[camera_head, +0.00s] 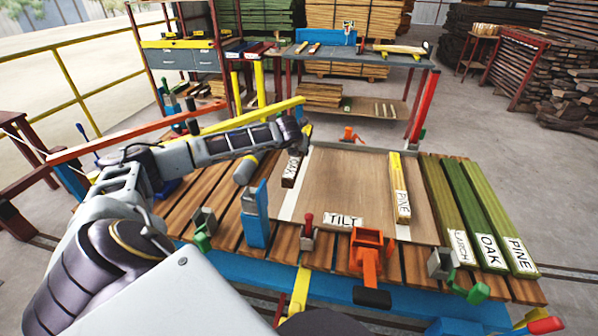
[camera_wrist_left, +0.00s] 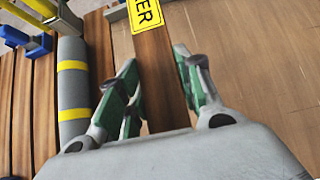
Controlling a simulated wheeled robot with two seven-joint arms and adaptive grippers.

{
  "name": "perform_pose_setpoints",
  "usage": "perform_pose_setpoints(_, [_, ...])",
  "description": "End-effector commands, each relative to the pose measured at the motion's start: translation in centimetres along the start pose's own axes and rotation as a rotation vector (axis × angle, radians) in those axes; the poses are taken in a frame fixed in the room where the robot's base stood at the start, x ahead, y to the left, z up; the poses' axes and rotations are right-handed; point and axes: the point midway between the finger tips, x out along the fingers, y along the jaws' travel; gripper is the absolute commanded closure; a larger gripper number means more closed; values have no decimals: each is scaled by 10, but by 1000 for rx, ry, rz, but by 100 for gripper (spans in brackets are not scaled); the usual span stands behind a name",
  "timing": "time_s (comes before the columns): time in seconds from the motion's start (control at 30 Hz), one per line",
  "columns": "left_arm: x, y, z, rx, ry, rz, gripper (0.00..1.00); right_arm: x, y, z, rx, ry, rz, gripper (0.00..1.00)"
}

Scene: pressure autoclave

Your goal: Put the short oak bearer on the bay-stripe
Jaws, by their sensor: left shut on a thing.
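The short oak bearer (camera_head: 289,182), a dark brown bar with a white OAK label on its near end, is at the left side of the tilt board (camera_head: 345,180). My left gripper (camera_head: 301,140) is at its far part. In the left wrist view the green-padded fingers of my left gripper (camera_wrist_left: 155,58) are on both sides of the brown bearer (camera_wrist_left: 158,75), shut on it. The bearer has a yellow label there, partly cut off. The pale bay-stripe (camera_head: 290,207) runs along the board's left edge, close beside the bearer. I cannot tell whether they touch. My right gripper is not in view.
A pine bearer (camera_head: 400,185) lies on the board's right side. Larch, oak and pine boards (camera_head: 480,215) lie farther right. Orange and grey clamps line the front edge.

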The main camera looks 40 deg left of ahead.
Motion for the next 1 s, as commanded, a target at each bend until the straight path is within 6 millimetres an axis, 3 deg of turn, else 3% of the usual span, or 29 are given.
perform_pose_setpoints(0.3, [24,0,-23,0,-3,-1,100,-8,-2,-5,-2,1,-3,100])
perform_pose_setpoints(0.77, [28,0,-27,0,-3,-1,100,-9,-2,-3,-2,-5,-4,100])
perform_pose_setpoints(1.0, [44,-1,-44,1,-2,-2,100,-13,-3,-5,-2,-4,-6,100])
